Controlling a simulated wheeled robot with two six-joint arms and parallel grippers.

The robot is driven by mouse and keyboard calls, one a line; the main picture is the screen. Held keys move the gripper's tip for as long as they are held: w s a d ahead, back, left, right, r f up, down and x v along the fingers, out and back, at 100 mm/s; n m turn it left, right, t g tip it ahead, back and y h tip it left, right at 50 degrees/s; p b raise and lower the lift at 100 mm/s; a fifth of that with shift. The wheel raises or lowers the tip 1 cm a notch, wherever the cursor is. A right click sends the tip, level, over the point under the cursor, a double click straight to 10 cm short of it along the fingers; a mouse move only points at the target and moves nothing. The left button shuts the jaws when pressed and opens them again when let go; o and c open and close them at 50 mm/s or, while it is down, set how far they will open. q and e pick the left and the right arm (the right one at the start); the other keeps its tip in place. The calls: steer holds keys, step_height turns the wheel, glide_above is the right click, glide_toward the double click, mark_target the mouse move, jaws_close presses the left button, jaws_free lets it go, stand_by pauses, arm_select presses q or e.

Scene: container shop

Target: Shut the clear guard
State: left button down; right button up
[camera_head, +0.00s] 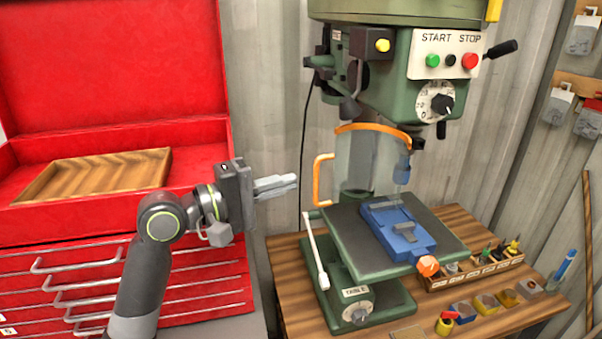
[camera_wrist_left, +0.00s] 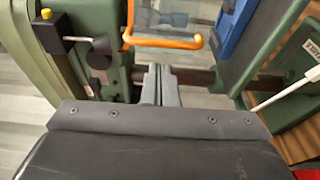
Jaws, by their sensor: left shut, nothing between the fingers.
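The clear guard (camera_head: 360,165) hangs on the green drill press, behind and left of the blue vise. It has an orange top rim and an orange handle (camera_head: 317,180) standing out to the left, towards my left gripper. My left gripper (camera_head: 290,184) is shut and empty, pointing right, a short way left of the handle and apart from it. In the left wrist view the gripper's fingers (camera_wrist_left: 160,78) are together just below the orange handle (camera_wrist_left: 165,42); touching cannot be told there. My right gripper is not in view.
The drill press (camera_head: 405,90) stands on a wooden bench (camera_head: 285,265), with a blue vise (camera_head: 385,220) on its table and a white-handled lever (camera_head: 316,250) at its left. Small bins and a tool rack sit at right. A red tool chest (camera_head: 80,225) stands at left.

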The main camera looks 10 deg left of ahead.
mark_target(329, 172)
arm_select(q)
steer(key=p+x, duration=0.1)
steer(key=x, duration=0.3)
stand_by(0.6)
